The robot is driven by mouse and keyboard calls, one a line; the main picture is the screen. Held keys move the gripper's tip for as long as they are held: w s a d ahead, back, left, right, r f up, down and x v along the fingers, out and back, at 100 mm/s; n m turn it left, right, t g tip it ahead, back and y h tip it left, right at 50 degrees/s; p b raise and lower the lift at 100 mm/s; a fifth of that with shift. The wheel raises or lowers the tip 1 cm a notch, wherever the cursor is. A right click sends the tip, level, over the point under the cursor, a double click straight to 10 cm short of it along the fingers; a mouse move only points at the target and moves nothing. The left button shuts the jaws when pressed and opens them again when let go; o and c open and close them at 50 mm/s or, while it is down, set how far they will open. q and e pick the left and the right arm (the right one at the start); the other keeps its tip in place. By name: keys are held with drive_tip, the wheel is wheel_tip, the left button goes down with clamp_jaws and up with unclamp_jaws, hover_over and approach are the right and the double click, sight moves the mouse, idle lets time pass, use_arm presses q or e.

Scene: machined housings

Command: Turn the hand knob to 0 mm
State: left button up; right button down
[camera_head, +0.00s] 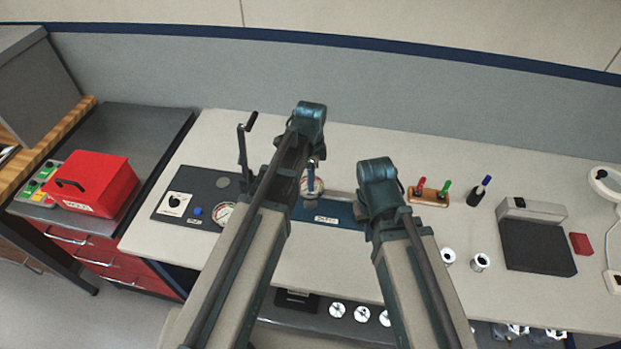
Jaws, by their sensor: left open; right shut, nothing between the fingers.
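A blue base (345,221) with a white label, too small to read surely, stands mid-bench. On it is a round pale dial (318,190) with a dark upright part (311,175) before it; the scale reading is too small to tell. A black knob on a white dial (174,201) sits on the dark panel to the left. I cannot tell for sure which is the hand knob. My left arm partly covers the panel and base; my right arm passes at the base's right end. Both arms end in teal joints, and neither gripper's fingers show.
The dark panel (190,183) also bears a blue button (197,211) and a gauge partly behind my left arm. A black-gripped crank (244,150) stands up behind it. A red box (94,184) is at left; a grey block (535,243) at right. The bench behind is clear.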

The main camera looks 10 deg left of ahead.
use_arm(q)
clamp_jaws()
drive_tip(key=shift+n, duration=0.3)
